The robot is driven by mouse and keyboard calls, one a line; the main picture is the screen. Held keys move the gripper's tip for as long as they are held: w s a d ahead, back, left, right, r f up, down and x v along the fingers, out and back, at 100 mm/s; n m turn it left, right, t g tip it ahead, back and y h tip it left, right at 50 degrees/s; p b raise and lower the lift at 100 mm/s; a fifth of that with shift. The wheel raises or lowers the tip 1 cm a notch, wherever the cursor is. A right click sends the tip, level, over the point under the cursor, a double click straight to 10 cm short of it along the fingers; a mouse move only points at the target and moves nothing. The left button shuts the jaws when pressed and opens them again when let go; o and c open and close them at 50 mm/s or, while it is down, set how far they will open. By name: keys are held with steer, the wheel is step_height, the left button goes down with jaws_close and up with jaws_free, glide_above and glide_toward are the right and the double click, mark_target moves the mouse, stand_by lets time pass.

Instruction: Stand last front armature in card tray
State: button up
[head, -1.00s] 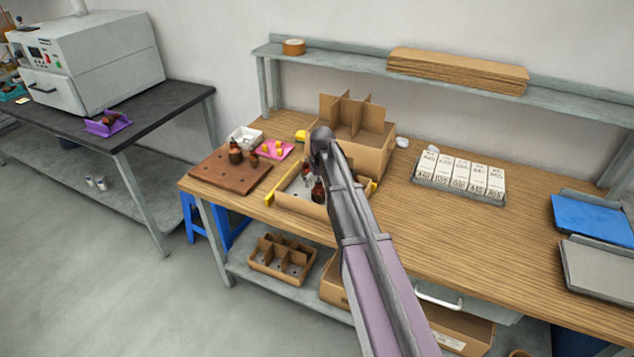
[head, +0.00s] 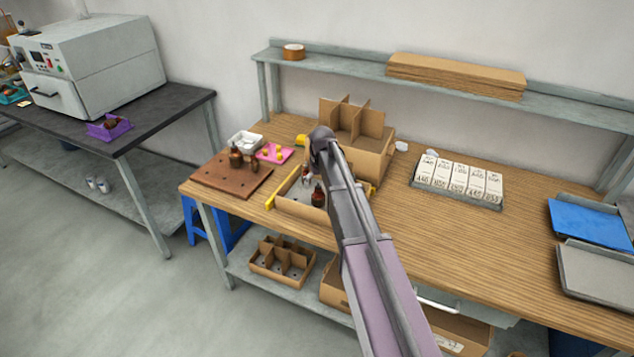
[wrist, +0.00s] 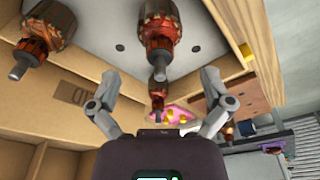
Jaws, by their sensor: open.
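A shallow tray (head: 288,208) with tan walls, yellow handles and a pale floor with holes sits near the bench's front edge. A copper-and-dark armature (head: 318,195) stands in it. In the wrist view two large armatures show over the pale floor, one at the left (wrist: 45,38) and one near the middle (wrist: 160,32). A smaller copper piece (wrist: 157,75) shows below the middle one, between my fingers in the picture; I cannot tell its depth. My gripper (wrist: 160,88) is open, with nothing clasped. In the head view my gripper (head: 308,174) is partly hidden by my arm.
A divided cardboard box (head: 375,160) stands right behind the tray. A brown board (head: 225,180) with armatures lies left, beside a pink mat (head: 283,153) and white tray (head: 245,137). White boxes (head: 460,178) stand right; the bench between is clear. A divided carton (head: 280,262) sits below.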

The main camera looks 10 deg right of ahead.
steer(key=shift+r+p, duration=3.75)
steer(key=shift+r, duration=0.15)
steer(key=shift+s, duration=0.15)
steer(key=s+m+g, duration=0.1)
steer(key=s+m, duration=0.1)
steer(key=s, duration=2.7)
steer(key=shift+a+m+g, duration=0.15)
steer(key=shift+m+g, duration=0.25)
